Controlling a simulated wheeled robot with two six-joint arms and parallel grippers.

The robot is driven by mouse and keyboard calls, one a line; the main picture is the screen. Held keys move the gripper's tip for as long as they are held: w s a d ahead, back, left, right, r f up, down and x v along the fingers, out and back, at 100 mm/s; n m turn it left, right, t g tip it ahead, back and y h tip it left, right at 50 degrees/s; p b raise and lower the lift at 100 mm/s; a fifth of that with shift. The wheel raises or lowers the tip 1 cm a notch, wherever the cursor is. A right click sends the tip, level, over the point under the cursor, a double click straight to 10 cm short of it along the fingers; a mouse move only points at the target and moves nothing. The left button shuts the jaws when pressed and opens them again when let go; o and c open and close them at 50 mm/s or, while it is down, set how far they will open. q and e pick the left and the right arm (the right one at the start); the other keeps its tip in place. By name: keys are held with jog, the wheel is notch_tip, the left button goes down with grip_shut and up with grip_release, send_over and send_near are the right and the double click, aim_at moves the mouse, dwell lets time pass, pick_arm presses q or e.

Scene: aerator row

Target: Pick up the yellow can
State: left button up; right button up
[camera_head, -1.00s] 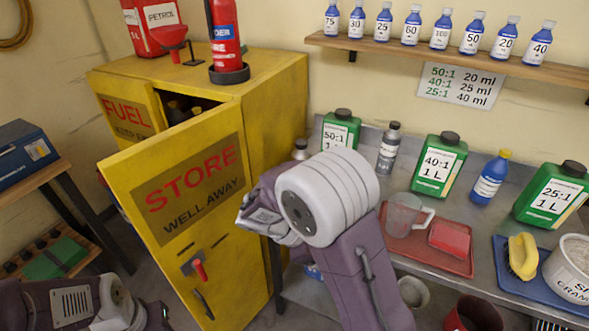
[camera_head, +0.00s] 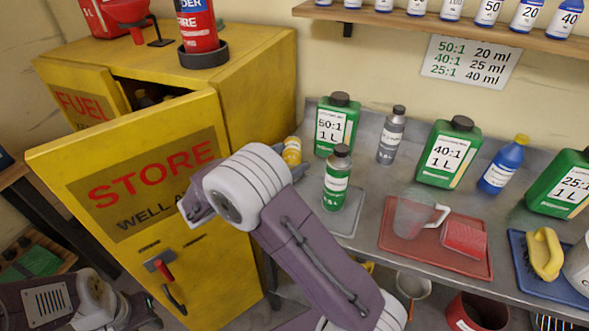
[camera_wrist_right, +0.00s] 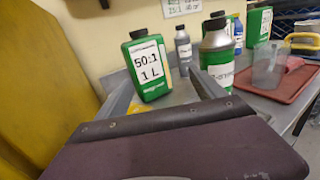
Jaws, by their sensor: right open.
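The yellow can (camera_head: 291,152) stands at the left end of the metal bench, partly hidden behind my right wrist in the head view. In the right wrist view I cannot make the can out clearly. My right gripper (camera_head: 292,165) is open beside the can, its fingers largely hidden by the wrist. Its two fingers also show in the right wrist view (camera_wrist_right: 162,92), apart, with the green 50:1 jug beyond them. I cannot tell whether the can is between them. My left gripper (camera_head: 135,308) is low at the left edge, its jaws unclear.
A green and grey can (camera_head: 337,180) stands close to the right of my right gripper. The green 50:1 jug (camera_head: 337,125) and a grey bottle (camera_head: 391,136) stand behind. The open yellow cabinet door (camera_head: 135,180) is at left. A red tray (camera_head: 465,265) holds a measuring jug.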

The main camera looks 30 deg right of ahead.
jog(key=x, duration=0.5)
jog(key=shift+w+d+f, duration=0.1)
jog(key=shift+d, duration=0.2)
jog(key=shift+a, duration=0.1)
jog(key=c, duration=0.7)
grip_shut()
jog(key=c, duration=1)
grip_release()
jog(key=o, duration=1.7)
